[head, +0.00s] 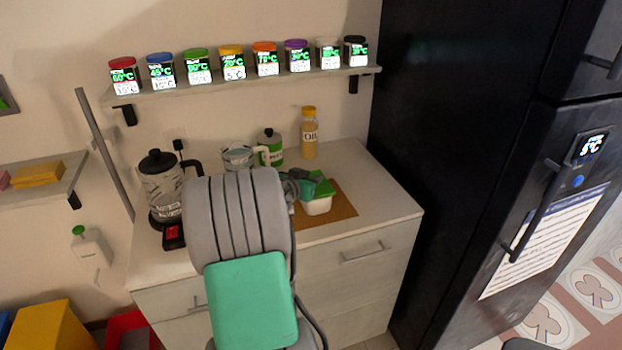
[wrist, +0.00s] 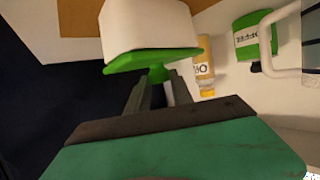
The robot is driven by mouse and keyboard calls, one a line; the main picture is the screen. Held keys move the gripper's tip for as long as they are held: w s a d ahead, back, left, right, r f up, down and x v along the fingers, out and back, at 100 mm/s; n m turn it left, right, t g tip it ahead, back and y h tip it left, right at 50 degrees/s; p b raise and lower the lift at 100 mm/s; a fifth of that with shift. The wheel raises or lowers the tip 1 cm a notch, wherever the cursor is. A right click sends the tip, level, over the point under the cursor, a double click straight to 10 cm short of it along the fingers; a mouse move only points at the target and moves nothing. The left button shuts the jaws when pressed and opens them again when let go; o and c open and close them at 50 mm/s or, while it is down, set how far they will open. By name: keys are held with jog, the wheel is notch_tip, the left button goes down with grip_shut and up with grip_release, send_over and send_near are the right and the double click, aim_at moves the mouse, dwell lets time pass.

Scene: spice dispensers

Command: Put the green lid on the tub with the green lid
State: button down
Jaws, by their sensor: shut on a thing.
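The white tub (head: 318,206) stands on a brown board on the counter. The green lid (head: 322,188) is at the top of the tub and looks a little tilted. In the wrist view the green lid (wrist: 150,61) lies along the rim of the white tub (wrist: 148,25). My gripper (wrist: 158,82) is shut on the lid's green knob. In the head view my gripper (head: 303,186) is at the lid's left side, partly hidden by my arm. I cannot tell whether the lid sits flush all around.
The brown board (head: 340,212) has free room right of the tub. An oil bottle (head: 309,135), a green-and-white container (head: 270,148) and a glass jug (head: 238,158) stand behind. A French press (head: 163,186) is at left. A dark fridge (head: 440,140) borders the counter's right.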

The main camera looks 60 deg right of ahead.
jog(key=c, duration=1.1)
grip_release()
jog(key=shift+r, duration=0.1)
jog(key=r+v, duration=0.1)
jog(key=v, duration=1.1)
jog(key=w+a+f+n+t+y, duration=0.2)
jog(key=w+a+f+n+y, duration=0.15)
jog(key=w+a, duration=0.45)
jog(key=w+a+f+n+t+y, duration=0.2)
jog(key=w+a+n+y, duration=0.15)
jog(key=a, duration=0.75)
jog(key=s+a+f+n+y, duration=0.1)
jog(key=s+a+n+y, duration=0.1)
jog(key=a, duration=0.7)
jog(key=s+a+f+n+y, duration=0.1)
jog(key=s+a+n+y, duration=0.1)
jog(key=a+n, duration=0.3)
jog(key=s+a+f+n+g+y, duration=0.1)
jog(key=s+a+n+y, duration=0.1)
jog(key=a, duration=1)
jog(key=shift+a+n+y, duration=0.3)
jog(key=shift+n+y, duration=0.2)
jog(key=shift+n, duration=0.6)
